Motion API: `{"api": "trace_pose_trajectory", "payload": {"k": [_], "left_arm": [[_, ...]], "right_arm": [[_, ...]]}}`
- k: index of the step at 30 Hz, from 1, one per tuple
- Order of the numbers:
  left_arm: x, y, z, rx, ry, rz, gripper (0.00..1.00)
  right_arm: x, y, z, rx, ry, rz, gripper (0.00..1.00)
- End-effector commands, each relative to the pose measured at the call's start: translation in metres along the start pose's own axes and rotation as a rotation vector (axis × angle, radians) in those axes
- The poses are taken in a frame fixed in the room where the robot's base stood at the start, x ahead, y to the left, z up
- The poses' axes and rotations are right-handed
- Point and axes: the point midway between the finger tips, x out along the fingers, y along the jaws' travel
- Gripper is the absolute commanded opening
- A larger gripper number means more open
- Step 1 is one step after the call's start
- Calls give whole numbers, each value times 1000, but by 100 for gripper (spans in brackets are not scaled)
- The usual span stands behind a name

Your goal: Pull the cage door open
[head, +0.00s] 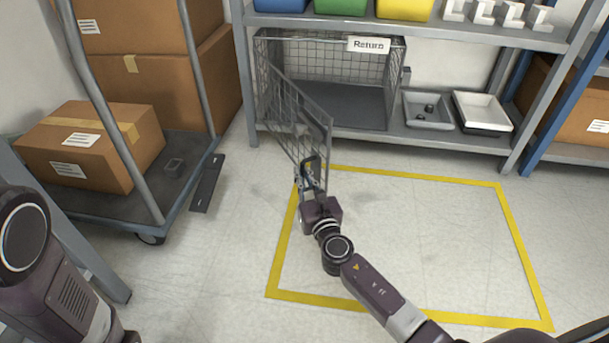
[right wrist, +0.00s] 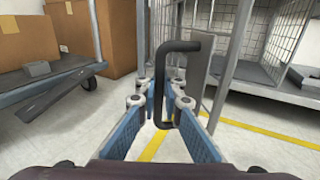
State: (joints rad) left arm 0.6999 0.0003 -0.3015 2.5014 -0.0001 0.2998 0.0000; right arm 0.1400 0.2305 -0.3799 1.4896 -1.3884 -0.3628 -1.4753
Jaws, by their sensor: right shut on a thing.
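The cage (head: 345,85) is a wire box with a "Return" sign on the lower shelf of the rack. Its mesh door (head: 288,112) is swung out toward me from the cage's left side, so the front stands open. My right gripper (head: 310,182) is at the door's free edge, shut on the dark door handle (head: 313,165). In the right wrist view the black handle (right wrist: 173,85) stands upright between the blue fingers (right wrist: 168,108). My left arm shows at the left edge of the head view, but its gripper is out of view.
A cart with cardboard boxes (head: 90,145) stands at the left, its wheel (head: 150,238) near the door side. A yellow floor outline (head: 400,318) surrounds clear floor before the rack. Trays (head: 428,110) sit right of the cage. A dark flat strip (head: 207,183) lies beside the cart.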

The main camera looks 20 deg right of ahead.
Motion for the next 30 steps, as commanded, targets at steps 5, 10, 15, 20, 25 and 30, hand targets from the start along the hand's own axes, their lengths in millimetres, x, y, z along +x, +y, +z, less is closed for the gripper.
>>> {"api": "trace_pose_trajectory", "payload": {"k": [5, 10, 15, 20, 25, 30], "left_arm": [[0, 0, -2, -1, 4, -2, 40], [0, 0, -2, -1, 4, -2, 40], [0, -1, 1, 1, -3, -4, 40], [-1, -1, 2, 1, -5, -3, 40], [0, -1, 1, 1, -3, -2, 40], [0, -1, 1, 1, -2, -1, 40]], "right_arm": [[2, 0, 2, -1, -4, 0, 15], [1, 0, 2, 0, -3, 0, 25], [1, 0, 1, 0, -2, 0, 25], [-10, 0, 0, -1, -1, 1, 25], [-42, 0, -1, 0, 1, 2, 25], [-79, 0, -1, -1, 1, 2, 25]]}}
